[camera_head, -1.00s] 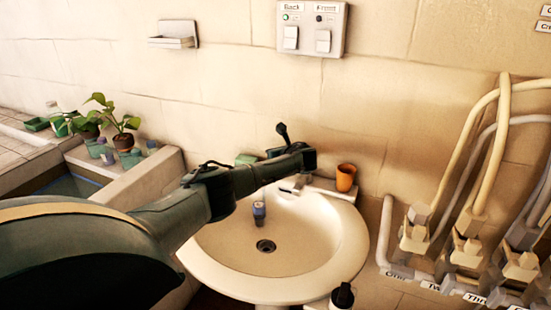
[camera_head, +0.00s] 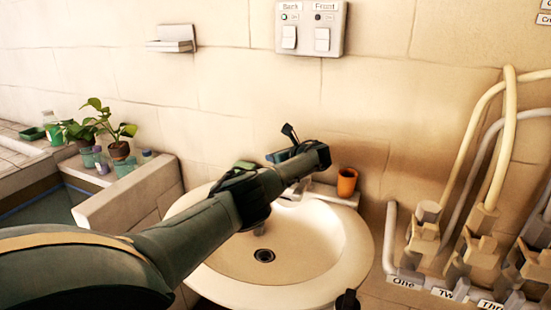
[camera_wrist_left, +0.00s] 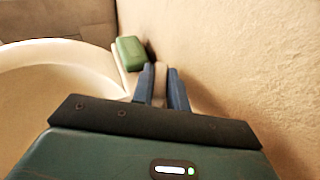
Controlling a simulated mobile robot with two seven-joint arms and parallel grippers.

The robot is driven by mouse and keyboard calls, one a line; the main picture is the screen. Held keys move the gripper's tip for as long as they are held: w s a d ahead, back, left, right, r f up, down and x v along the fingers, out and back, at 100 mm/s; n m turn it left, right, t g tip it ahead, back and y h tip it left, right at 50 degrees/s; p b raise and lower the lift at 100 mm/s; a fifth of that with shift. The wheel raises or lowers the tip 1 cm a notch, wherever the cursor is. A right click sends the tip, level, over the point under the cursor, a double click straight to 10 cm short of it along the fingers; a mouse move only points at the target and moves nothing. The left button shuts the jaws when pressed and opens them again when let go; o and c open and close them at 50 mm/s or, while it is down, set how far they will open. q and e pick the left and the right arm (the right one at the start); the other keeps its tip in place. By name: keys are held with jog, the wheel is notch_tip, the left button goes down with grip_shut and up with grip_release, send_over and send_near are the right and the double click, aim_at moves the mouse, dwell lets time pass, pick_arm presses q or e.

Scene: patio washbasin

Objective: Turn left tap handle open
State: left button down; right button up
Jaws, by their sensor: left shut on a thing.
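The white washbasin (camera_head: 315,275) stands against the wall, its drain (camera_head: 264,255) visible. My left arm reaches across its back left, and the gripper hand (camera_head: 290,152) is over the back ledge. In the left wrist view the two blue fingers of my left gripper (camera_wrist_left: 161,88) are shut on a pale narrow piece (camera_wrist_left: 160,84), which appears to be the left tap handle. Most of the handle is hidden by the fingers and hand. In the head view the arm hides the handle and most of the tap.
A green block (camera_wrist_left: 130,53) lies on the ledge just beyond the fingers. An orange cup (camera_head: 347,182) stands at the ledge's right end. Plants (camera_head: 118,148) stand at left, and pipes with valves (camera_head: 470,245) at right. The wall is close to the hand.

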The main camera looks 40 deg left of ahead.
pick_arm(q)
jog(key=c, duration=1.4)
grip_release()
jog(key=shift+d+r, duration=0.1)
jog(key=shift+d+r+p, duration=0.2)
jog(key=shift+d+p, duration=0.05)
jog(key=shift+p, duration=0.15)
jog(key=p+v, duration=0.2)
jog(key=v, duration=1)
jog(key=shift+s+d, duration=0.1)
jog(key=shift+d, duration=0.1)
